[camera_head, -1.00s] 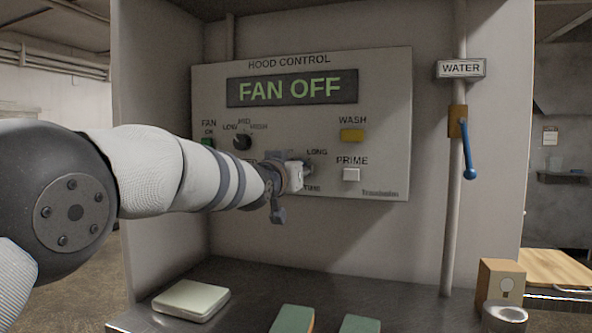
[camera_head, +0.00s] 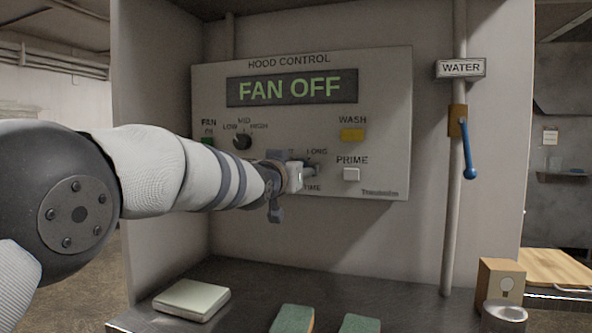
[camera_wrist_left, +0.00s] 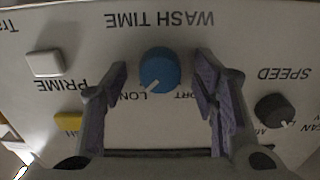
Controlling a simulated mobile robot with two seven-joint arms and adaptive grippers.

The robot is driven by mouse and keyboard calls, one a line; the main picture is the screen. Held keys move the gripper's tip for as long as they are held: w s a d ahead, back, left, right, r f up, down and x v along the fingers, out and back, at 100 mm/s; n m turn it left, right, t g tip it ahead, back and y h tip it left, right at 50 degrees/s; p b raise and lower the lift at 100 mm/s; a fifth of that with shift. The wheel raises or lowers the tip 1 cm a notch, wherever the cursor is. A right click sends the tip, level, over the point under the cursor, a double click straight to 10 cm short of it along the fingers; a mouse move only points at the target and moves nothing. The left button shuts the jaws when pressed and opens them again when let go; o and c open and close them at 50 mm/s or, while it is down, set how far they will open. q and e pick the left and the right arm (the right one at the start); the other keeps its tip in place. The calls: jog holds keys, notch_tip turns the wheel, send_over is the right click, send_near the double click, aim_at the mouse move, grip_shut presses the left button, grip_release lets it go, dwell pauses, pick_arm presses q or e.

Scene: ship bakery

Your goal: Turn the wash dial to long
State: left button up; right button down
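The wash time dial (camera_wrist_left: 158,68) is a round blue knob on the hood control panel (camera_head: 384,120). In the left wrist view, which shows the panel upside down, its white pointer mark points down and left, toward the LONG label (camera_wrist_left: 132,98). The SHORT label is partly hidden on the other side. My left gripper (camera_wrist_left: 160,64) is open, with one finger on each side of the dial and visible gaps to it. In the head view my left gripper (camera_head: 308,171) is at the panel and hides the dial. My right gripper is not in view.
A yellow wash button (camera_head: 352,135) and a white prime button (camera_head: 351,174) sit right of the gripper. A dark fan speed knob (camera_head: 242,142) is at left. The display (camera_head: 292,88) reads FAN OFF. A blue-handled water valve (camera_head: 467,150) is farther right. Sponges (camera_head: 293,319) lie on the counter below.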

pick_arm(q)
jog(key=shift+s, duration=0.1)
jog(key=v, duration=1.1)
jog(key=shift+s, duration=0.35)
jog(key=shift+a, duration=0.15)
